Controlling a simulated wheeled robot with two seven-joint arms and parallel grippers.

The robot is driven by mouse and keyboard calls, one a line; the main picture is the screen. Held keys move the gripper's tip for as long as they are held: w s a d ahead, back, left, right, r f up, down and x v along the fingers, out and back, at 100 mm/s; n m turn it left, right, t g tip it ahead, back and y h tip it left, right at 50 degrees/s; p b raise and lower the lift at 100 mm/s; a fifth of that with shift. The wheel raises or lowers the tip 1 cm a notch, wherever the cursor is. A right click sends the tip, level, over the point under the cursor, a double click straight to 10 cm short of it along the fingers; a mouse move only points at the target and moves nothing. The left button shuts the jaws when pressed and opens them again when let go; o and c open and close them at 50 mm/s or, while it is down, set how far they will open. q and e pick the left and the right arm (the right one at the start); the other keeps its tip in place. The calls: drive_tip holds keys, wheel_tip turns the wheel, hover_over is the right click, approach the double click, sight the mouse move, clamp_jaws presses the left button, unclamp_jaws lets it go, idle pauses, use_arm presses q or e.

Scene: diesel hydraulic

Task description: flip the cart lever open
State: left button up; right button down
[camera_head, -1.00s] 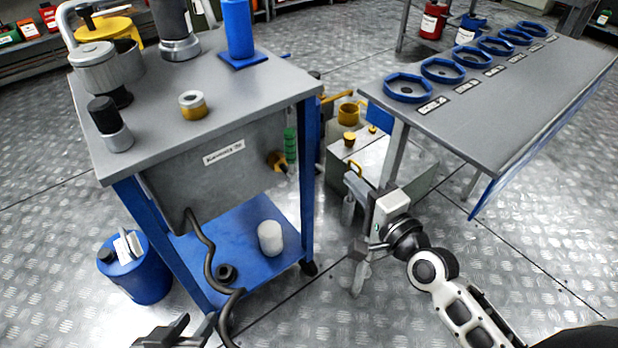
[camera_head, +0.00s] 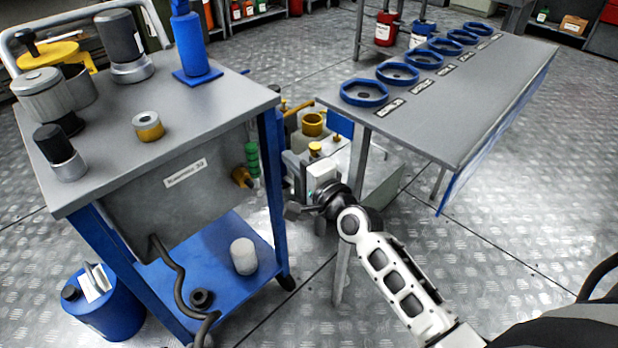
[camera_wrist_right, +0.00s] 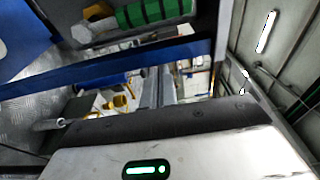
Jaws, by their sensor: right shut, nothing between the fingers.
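The grey-topped cart with blue legs (camera_head: 267,102) stands at the left in the head view. On its right side is a lever with a green grip (camera_head: 251,160) and a yellow valve body (camera_head: 241,178). The green grip (camera_wrist_right: 150,12) and yellow part (camera_wrist_right: 98,12) also show at the top of the wrist view. My right gripper (camera_head: 291,210) is shut and empty, just right of the cart's blue leg. It is apart from the lever, lower and to its right in the head view. My left gripper is out of view.
A grey table with blue rings (camera_head: 450,110) stands to the right. Yellow-capped equipment (camera_head: 313,124) sits between cart and table, behind my right gripper. A black hose (camera_head: 170,268) hangs at the cart's front. A blue drum (camera_head: 105,305) stands at the lower left. Open floor lies in front.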

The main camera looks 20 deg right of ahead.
sight(251, 168)
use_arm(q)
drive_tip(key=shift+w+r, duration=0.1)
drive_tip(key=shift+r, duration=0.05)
use_arm(e)
drive_tip(key=shift+w+a, duration=0.15)
drive_tip(key=shift+a, duration=1.9)
